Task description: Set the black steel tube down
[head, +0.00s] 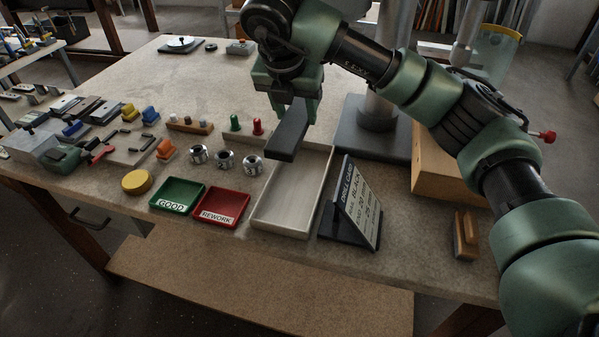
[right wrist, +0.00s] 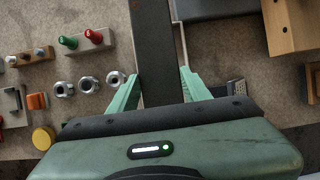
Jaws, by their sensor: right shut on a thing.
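The black steel tube (head: 288,133) is a dark, straight bar in the head view. My right gripper (head: 293,108) is shut on it and holds it above the table, over the back left part of a pale, shallow tray (head: 292,208). In the right wrist view the tube (right wrist: 155,50) runs up the picture between the two green fingers (right wrist: 160,92). The tube hides part of the tray there. My left gripper is in neither view.
A green GOOD tray (head: 177,192) and a red REWORK tray (head: 221,206) lie left of the pale tray. A tilted sign (head: 354,205) stands to its right. Several metal rings (head: 225,160) sit behind the red tray. The back of the table (head: 170,80) is mostly clear.

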